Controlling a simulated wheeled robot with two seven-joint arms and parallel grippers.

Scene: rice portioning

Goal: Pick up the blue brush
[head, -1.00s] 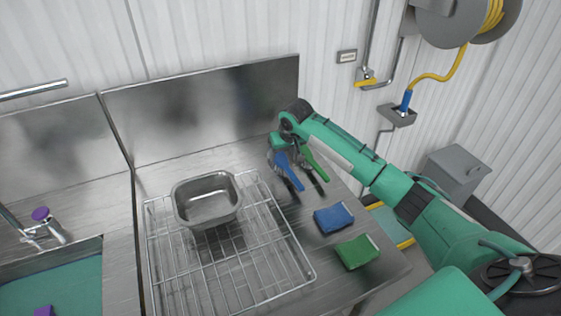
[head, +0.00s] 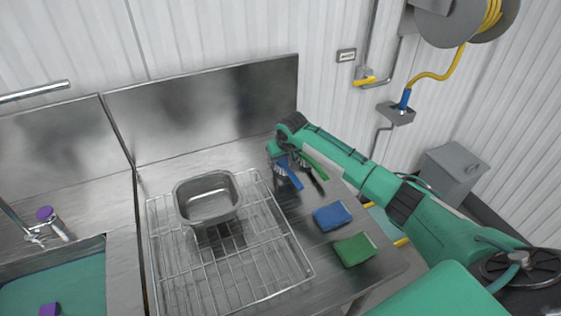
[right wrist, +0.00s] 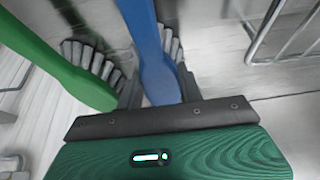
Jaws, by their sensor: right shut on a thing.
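The blue brush (head: 291,178) is at the back right of the steel counter, its handle pointing toward the front right. In the right wrist view its blue handle (right wrist: 150,40) runs down between my fingers. I cannot tell whether the brush touches the counter. My left gripper is out of view.
A green brush (head: 316,168) lies close beside the blue one. A blue sponge (head: 332,216) and a green sponge (head: 355,250) lie nearer the front. A wire rack (head: 270,255) holds a steel pan (head: 207,214) to the left. A steel backsplash (head: 210,105) stands behind.

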